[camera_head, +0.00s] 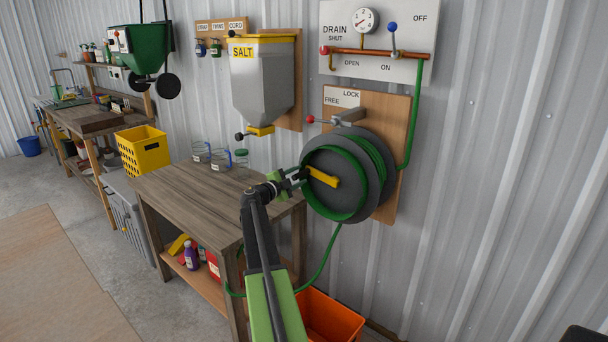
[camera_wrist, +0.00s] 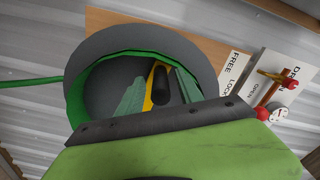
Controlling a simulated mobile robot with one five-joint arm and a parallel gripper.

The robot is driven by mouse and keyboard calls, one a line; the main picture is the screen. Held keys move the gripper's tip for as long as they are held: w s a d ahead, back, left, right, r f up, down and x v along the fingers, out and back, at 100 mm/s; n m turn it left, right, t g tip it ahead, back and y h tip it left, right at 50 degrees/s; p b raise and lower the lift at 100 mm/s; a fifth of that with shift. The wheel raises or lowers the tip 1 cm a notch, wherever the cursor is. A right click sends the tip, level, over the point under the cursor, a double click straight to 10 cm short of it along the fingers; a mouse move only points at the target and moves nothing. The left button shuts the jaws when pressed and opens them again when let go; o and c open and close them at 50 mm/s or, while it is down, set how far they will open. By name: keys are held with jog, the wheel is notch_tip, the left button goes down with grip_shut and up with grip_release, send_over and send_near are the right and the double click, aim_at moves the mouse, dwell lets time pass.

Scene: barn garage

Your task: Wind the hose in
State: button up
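The hose reel (camera_head: 376,150) is a dark grey drum on a wooden wall board, with some green hose (camera_head: 325,258) wound on it. The hose runs from the reel's bottom down behind the table. The reel has a yellow crank (camera_head: 322,176); in the wrist view its black knob (camera_wrist: 162,86) stands between my green fingers. My gripper (camera_head: 300,174) is at the crank, its fingers apart either side of the knob, with yellow showing beside it. A lock lever with a red knob (camera_head: 311,119) above the reel points left, on the FREE side.
The wooden table (camera_head: 185,185) stands left of the reel, with glass jugs (camera_head: 220,158) at its back. An orange crate (camera_head: 330,318) is on the floor below. The salt hopper (camera_head: 262,85) and the drain panel (camera_head: 400,12) hang above. Floor at left is open.

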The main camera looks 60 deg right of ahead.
jog(key=w+a, duration=0.1)
jog(key=a, duration=1.1)
jog(key=shift+a, duration=0.4)
jog(key=shift+w, duration=0.15)
